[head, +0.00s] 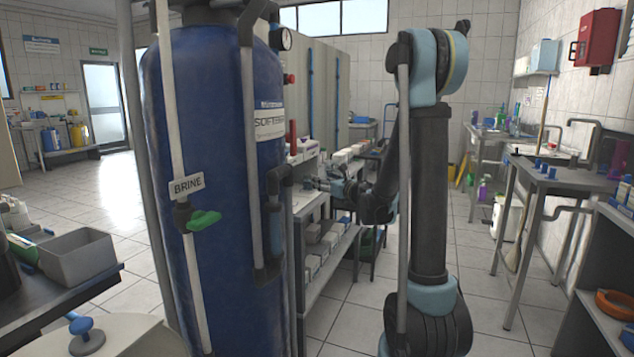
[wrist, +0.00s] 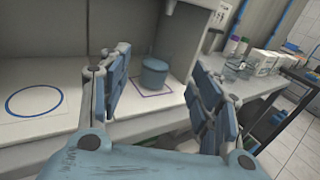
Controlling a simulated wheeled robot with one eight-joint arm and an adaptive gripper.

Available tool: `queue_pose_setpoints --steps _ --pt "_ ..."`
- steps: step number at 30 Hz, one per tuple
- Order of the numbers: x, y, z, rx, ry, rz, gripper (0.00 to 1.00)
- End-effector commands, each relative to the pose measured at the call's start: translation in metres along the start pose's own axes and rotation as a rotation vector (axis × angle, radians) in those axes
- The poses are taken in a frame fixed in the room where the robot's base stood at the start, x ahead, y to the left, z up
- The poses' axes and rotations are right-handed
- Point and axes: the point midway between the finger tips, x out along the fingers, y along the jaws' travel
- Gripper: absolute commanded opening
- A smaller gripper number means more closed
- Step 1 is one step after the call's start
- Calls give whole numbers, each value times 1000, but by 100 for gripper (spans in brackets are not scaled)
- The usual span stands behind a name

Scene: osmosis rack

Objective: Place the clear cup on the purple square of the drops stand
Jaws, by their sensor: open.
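In the wrist view my gripper (wrist: 158,64) is open, with one finger on each side of the picture. Beyond and between the fingers, a squat blue-grey round cup or pot (wrist: 155,74) stands upright on a pale surface. It looks opaque, so I cannot tell whether it is the clear cup. A purple square outline (wrist: 182,89) lies around its base. Nothing shows held in the fingers. In the head view my gripper (head: 318,184) is small, beside the shelf behind the blue tank. A clear object (wrist: 234,69) sits farther right in the wrist view, too small to identify.
A blue ring (wrist: 34,92) is marked on a white surface at left. A grey upright panel (wrist: 207,50) stands right of the pot. White boxes (wrist: 262,62) and bottles stand beyond it. The blue tank (head: 215,180) blocks much of the head view.

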Motion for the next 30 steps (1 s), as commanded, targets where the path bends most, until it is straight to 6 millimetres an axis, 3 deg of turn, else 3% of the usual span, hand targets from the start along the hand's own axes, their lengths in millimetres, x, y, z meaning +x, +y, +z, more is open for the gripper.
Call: queue_pose_setpoints --steps 10,16,23,27,30 --pt "-18 -2 2 14 -4 -9 58" --pt "-41 -30 32 224 -63 -153 58" --pt "-105 -85 62 681 -196 -436 58" --pt "-154 -111 60 961 -283 -602 58" --pt "-189 -119 51 1160 -352 -721 58"
